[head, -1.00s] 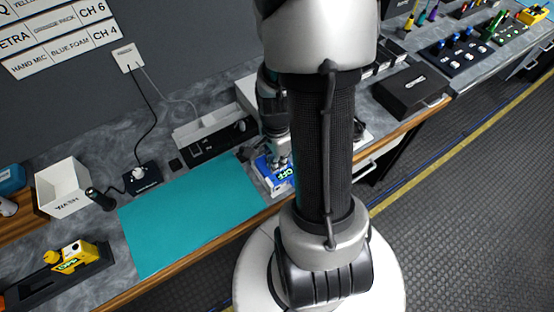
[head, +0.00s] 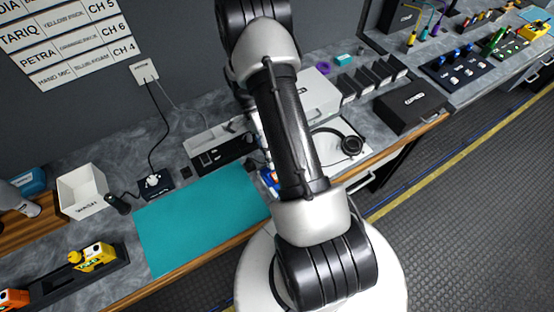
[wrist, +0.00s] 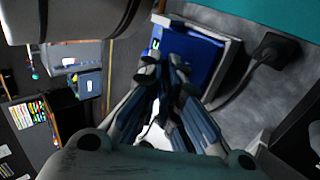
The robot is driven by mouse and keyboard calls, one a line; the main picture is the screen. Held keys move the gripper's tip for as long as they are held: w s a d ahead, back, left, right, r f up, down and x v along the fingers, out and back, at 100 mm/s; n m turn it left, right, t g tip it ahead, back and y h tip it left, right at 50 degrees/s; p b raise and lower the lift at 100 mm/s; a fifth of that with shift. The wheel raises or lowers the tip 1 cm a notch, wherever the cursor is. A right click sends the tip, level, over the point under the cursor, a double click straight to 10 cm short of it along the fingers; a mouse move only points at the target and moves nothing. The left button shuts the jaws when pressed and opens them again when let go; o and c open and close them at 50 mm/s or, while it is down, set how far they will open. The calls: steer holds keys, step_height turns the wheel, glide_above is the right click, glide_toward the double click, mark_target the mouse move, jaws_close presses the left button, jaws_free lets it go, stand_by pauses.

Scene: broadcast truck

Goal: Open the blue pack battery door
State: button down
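The blue pack (wrist: 190,55) shows in the wrist view just past my fingertips, in a pale-edged holder or tray (wrist: 233,55). A little green shows at its left edge. In the head view only a small blue part of the pack (head: 268,178) shows at the right end of the teal mat; my arm covers the rest. I cannot make out the battery door or its state. My gripper (wrist: 165,75) points at the pack with its fingertips close together. I cannot tell whether they touch each other or the pack. In the head view my arm hides most of the gripper.
The teal mat (head: 200,220) is clear. A yellow pack (head: 95,256) sits in a black rack. A headset (head: 350,145) and black case (head: 412,105) lie right of my arm.

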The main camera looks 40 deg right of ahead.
steer(key=g, duration=0.1)
steer(key=w+g+b, duration=0.1)
steer(key=g+b, duration=0.1)
steer(key=shift+w+d+f+y, duration=0.2)
steer(key=shift+w+f+y, duration=0.05)
steer(key=shift+w+y, duration=0.15)
steer(key=shift+w+d+r+g+b, duration=0.15)
steer(key=shift+w+g+b, duration=0.35)
steer(key=shift+g+b, duration=0.7)
steer(key=shift+r, duration=0.1)
steer(key=c, duration=1.8)
jaws_free()
